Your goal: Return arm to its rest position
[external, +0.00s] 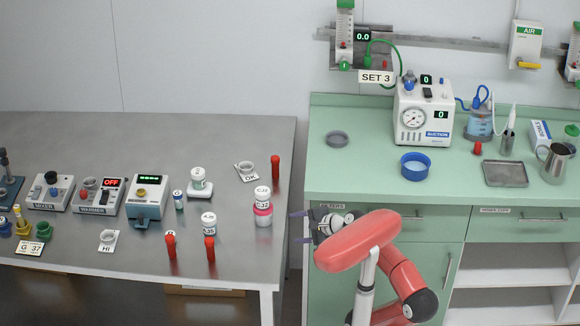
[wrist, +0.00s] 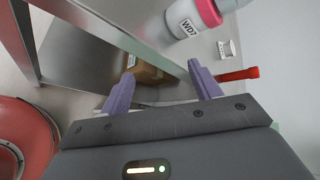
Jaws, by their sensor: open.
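My gripper (external: 300,227) is at the right edge of the steel table (external: 110,175), in front of the green cabinet (external: 390,240). Its purple fingers point left toward the table. In the wrist view my gripper (wrist: 163,85) has its two fingers spread well apart with nothing between them. A white jar with a pink band (external: 263,211) stands on the table just left of the fingertips; the wrist view shows its pink and white side (wrist: 190,18) beyond the fingers, apart from them. My red arm is bent in front of the cabinet.
Red-capped tubes (external: 210,249) stand near the table's front edge. Devices labelled mixer (external: 50,192) and warmer (external: 97,197) are at left. The green counter (external: 345,180) holds a suction unit (external: 424,110), a blue dish (external: 415,167) and a metal jug (external: 555,163). A gap separates table and cabinet.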

